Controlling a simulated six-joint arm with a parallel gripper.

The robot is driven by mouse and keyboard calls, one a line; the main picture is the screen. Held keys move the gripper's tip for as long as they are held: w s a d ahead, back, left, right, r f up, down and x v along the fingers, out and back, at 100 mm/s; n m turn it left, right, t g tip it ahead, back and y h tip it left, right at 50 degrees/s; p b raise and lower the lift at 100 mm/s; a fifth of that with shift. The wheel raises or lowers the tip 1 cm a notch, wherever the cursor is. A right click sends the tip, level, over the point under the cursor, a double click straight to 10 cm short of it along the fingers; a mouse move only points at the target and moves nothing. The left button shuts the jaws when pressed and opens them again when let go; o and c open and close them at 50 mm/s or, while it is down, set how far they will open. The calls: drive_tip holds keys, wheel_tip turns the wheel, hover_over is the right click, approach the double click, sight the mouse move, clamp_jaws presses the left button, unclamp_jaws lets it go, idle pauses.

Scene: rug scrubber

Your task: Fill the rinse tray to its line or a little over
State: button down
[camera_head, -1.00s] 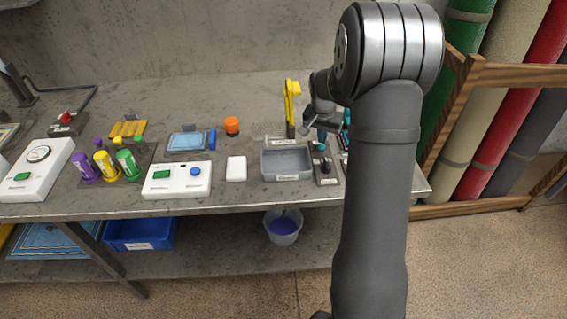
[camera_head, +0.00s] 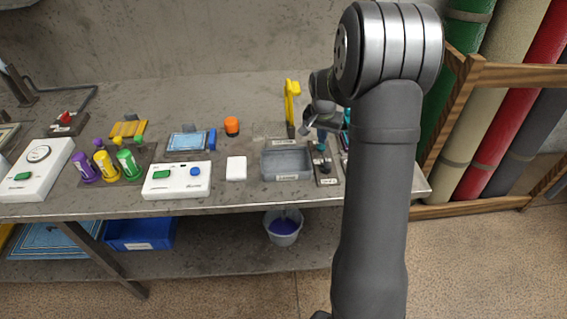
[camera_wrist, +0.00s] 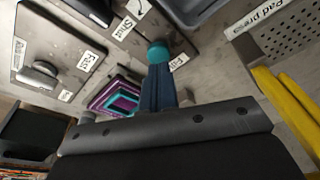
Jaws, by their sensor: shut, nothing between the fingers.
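The rinse tray (camera_head: 287,178) is a grey rectangular tray near the bench's front edge, right of centre. Its level and line are too small to tell. Just right of it is a control plate (camera_head: 327,181) with a teal-topped lever. In the wrist view the teal knob (camera_wrist: 158,50) is beside the "Fill" label, with a "Shut" label on the plate's other side. My gripper (camera_head: 321,138) is shut above that plate. In the wrist view its closed fingers (camera_wrist: 160,85) point at the teal knob; whether they touch it I cannot tell.
A yellow-handled pad press (camera_head: 291,100) stands behind the tray. A white block (camera_head: 236,168) and a white control box (camera_head: 178,181) lie to the left. A bucket (camera_head: 283,228) with purple liquid is on the lower shelf under the tray. The bench behind the tools is clear.

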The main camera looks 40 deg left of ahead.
drive_tip(key=shift+f, duration=0.2)
drive_tip(key=shift+f, duration=1)
idle(2.4)
idle(2.3)
drive_tip(key=shift+r, duration=3.6)
drive_tip(key=shift+f, duration=3.25)
